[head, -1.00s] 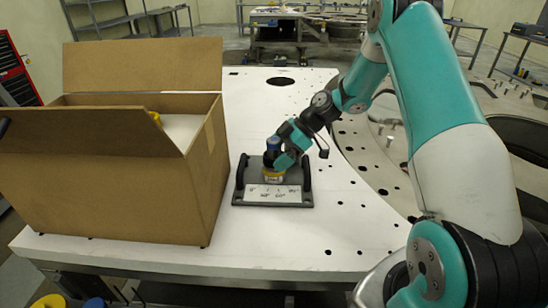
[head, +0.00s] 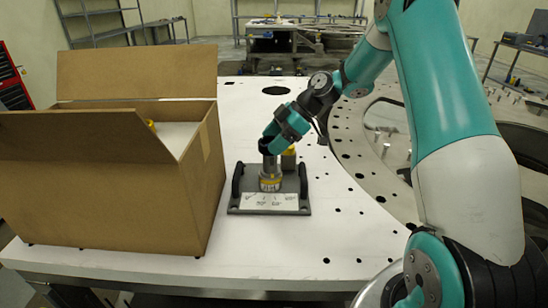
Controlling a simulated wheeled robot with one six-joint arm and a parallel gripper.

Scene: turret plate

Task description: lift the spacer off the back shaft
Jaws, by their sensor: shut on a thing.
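A dark fixture (head: 305,205) with two upright black side handles stands on the white plate. At its front middle is a silver cylinder (head: 270,166) with a yellow band (head: 270,184) low on it. My gripper (head: 269,148) is at the top of this cylinder, small and dark in the picture, and shut on it as far as I can see. A yellow piece (head: 289,158) shows just behind and to the right, partly hidden by the arm. I cannot tell the spacer or the back shaft apart for certain.
A white label (head: 268,202) lies along the fixture's front. The white plate (head: 290,235) is clear in front and to the right, with several holes.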

